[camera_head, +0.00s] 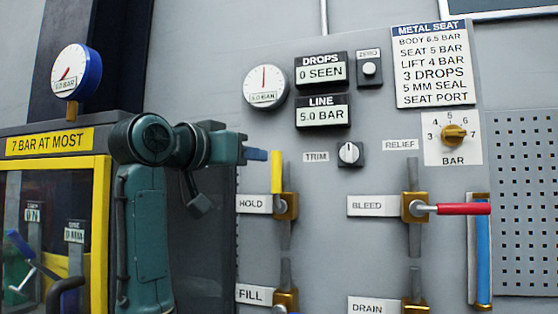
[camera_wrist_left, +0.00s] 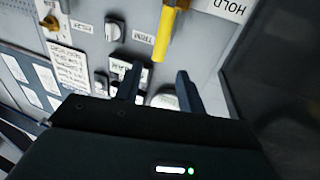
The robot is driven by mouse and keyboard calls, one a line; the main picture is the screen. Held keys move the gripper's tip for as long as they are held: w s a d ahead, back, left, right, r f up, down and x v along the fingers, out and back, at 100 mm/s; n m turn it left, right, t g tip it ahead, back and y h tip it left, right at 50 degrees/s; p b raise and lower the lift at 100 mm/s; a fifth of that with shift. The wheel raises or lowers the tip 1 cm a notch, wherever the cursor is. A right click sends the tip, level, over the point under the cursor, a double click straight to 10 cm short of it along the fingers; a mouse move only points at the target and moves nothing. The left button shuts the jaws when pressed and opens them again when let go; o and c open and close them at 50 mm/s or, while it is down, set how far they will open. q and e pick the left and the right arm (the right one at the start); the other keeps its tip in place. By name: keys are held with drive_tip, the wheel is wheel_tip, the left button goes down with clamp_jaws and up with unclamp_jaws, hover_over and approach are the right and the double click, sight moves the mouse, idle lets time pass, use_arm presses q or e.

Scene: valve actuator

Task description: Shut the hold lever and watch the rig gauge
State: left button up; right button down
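The hold lever (camera_head: 277,172) has a yellow handle standing upright on a brass valve beside the HOLD label (camera_head: 254,204). My left gripper (camera_head: 258,155) is just left of the handle's upper end. In the left wrist view its fingers (camera_wrist_left: 157,82) are open and empty, with the yellow handle (camera_wrist_left: 165,35) lined up between and beyond the tips; contact cannot be told. A round white gauge (camera_head: 265,86) on the panel has its red needle pointing up and reads about 5.0 bar. A blue-cased gauge (camera_head: 77,72) at far left reads 0.0 bar. My right gripper is not in view.
The red bleed lever (camera_head: 463,209) points right. FILL (camera_head: 254,294) and DRAIN (camera_head: 374,306) valves sit below. The LINE display (camera_head: 323,112) reads 5.0 BAR and DROPS (camera_head: 321,70) reads 0 SEEN. The trim knob (camera_head: 350,153) is near the handle. A yellow-framed cabinet (camera_head: 101,230) stands left.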

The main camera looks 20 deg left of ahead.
sight(274, 160)
use_arm(q)
drive_tip(key=p+x, duration=0.1)
drive_tip(key=x, duration=0.9)
drive_tip(key=shift+w+p, duration=0.2)
drive_tip(key=shift+p, duration=0.15)
clamp_jaws()
